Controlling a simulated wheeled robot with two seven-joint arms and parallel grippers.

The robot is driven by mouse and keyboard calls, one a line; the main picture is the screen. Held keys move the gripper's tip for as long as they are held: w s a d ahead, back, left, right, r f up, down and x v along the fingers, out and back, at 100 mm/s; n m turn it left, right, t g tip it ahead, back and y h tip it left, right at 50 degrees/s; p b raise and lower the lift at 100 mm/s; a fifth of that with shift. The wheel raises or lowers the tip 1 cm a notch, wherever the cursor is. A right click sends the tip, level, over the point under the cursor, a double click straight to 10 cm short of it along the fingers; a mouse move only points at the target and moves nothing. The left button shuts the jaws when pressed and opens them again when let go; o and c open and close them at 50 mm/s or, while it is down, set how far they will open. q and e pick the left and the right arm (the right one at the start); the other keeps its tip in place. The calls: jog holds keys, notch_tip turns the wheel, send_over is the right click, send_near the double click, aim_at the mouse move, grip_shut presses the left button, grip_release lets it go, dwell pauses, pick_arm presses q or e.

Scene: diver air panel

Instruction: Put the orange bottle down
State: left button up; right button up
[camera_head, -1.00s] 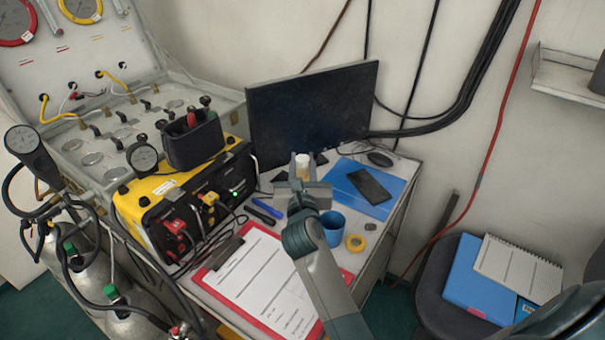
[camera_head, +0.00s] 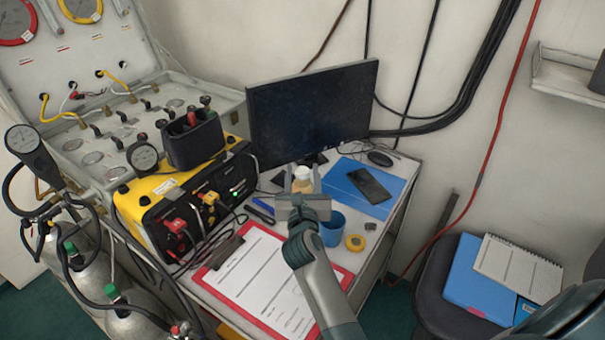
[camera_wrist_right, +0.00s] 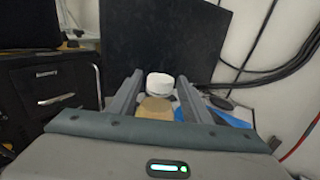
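The orange bottle (camera_head: 302,185), with a white cap, is upright between the fingers of my right gripper (camera_head: 303,180) over the desk, in front of the monitor. In the right wrist view the bottle (camera_wrist_right: 156,107) sits between the two grey fingers (camera_wrist_right: 160,92), with a narrow gap beside it. The right gripper looks open around it, not clamped. The hand hides the bottle's base, so its contact with the desk does not show. My left gripper is not in view.
A blue cup (camera_head: 333,228) and yellow tape roll (camera_head: 355,243) stand close to the hand's right. A phone (camera_head: 369,185) lies on a blue folder. A red clipboard (camera_head: 225,277) is in front, the monitor (camera_head: 312,115) behind, and a yellow-black box (camera_head: 150,205) at left.

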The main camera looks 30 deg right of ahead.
jog(key=shift+r, duration=0.15)
jog(key=shift+s+a, duration=0.3)
jog(key=shift+s, duration=0.25)
jog(key=b+v, duration=0.3)
jog(key=v, duration=0.8)
